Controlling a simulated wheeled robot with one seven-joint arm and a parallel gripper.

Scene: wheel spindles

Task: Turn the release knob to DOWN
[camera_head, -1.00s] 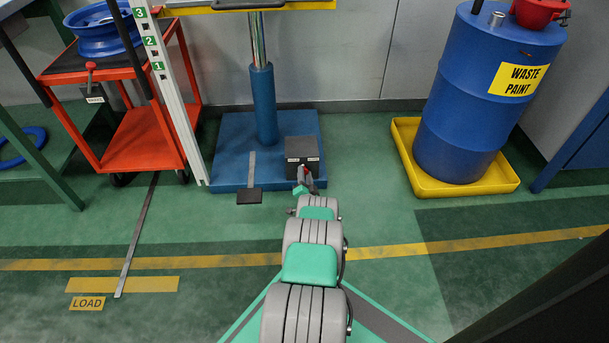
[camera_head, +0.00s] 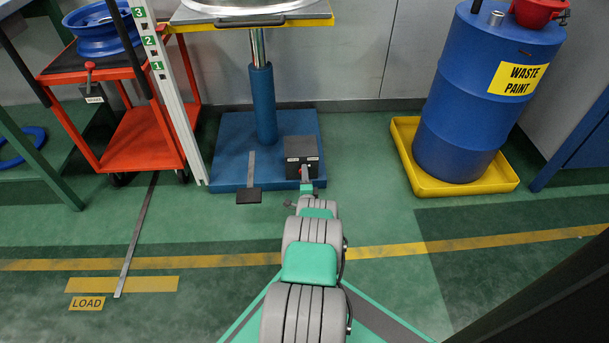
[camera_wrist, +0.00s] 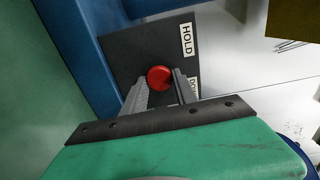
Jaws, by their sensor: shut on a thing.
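The release knob is a round red knob (camera_wrist: 159,78) on a dark control box (camera_wrist: 125,50), which also shows at the front of the lift base in the head view (camera_head: 294,146). In the wrist view, a HOLD label (camera_wrist: 187,38) is at the upper right of the knob and a partly hidden DOWN label (camera_wrist: 193,84) is at its right. My gripper (camera_wrist: 161,82) has a finger on either side of the knob and is shut on it. The knob's pointer cannot be made out. My gripper is small at the box in the head view (camera_head: 305,177).
The lift table (camera_head: 318,20) stands on a blue column (camera_head: 264,105), with a silver round part (camera_head: 245,6) on it. A pedal (camera_head: 249,196) is left of the box. An orange cart (camera_head: 140,140) stands left; a blue drum (camera_head: 480,100) in a yellow tray (camera_head: 488,187) stands right.

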